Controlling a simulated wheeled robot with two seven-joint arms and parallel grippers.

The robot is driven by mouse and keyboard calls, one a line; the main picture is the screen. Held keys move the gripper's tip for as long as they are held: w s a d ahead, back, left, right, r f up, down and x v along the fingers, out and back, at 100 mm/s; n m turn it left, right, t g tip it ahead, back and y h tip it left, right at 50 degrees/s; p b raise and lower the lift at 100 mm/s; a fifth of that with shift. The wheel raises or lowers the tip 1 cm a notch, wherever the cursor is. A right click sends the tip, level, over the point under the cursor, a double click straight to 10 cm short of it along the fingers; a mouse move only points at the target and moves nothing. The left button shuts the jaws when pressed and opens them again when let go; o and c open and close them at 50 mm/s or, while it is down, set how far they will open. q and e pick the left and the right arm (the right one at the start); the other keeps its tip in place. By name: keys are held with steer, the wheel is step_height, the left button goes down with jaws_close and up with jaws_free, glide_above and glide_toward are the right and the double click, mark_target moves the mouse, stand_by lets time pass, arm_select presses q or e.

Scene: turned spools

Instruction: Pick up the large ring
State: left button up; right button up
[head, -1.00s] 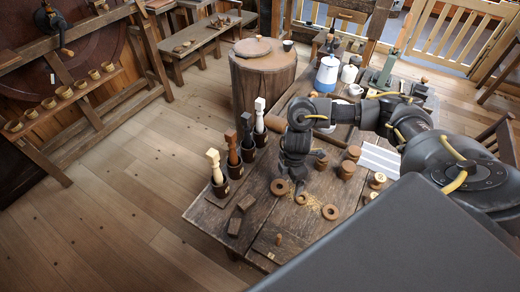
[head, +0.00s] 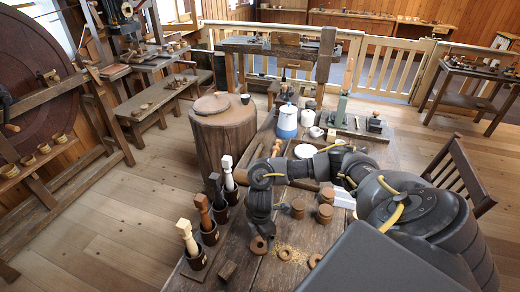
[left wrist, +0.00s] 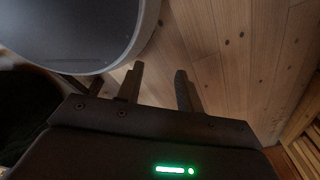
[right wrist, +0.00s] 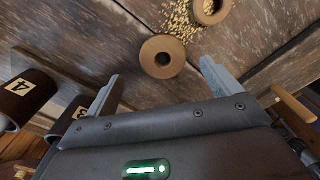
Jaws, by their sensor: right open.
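Turned wooden rings lie on the workbench. The ring nearest my right gripper looks the largest (head: 258,251); in the right wrist view it lies flat (right wrist: 163,73), just beyond and between the fingertips. A second ring (right wrist: 210,17) is partly cut off at the top of that view. Another ring (head: 315,261) lies further right in the head view. My right gripper (head: 259,229) points down above the nearest ring, open and empty. My left gripper (left wrist: 158,75) has its fingers apart with nothing between them, above floorboards; it is not visible in the head view.
Dark numbered cups (right wrist: 22,98) holding upright spools, such as a pale one (head: 187,236), stand left of the rings. A dark block (head: 227,270) lies near the front. Wooden pots (head: 324,215) stand to the right. Shavings are scattered by the rings.

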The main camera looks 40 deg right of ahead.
mark_target(261, 246)
steer(key=f, duration=0.4)
steer(key=shift+s+p, duration=0.25)
steer(key=shift+p, duration=0.1)
steer(key=shift+f, duration=0.6)
steer(key=c, duration=1.1)
arm_select(q)
steer(key=shift+s+r, duration=0.25)
steer(key=shift+s, duration=0.3)
arm_select(e)
steer(key=shift+o, duration=0.2)
steer(key=shift+r, duration=0.1)
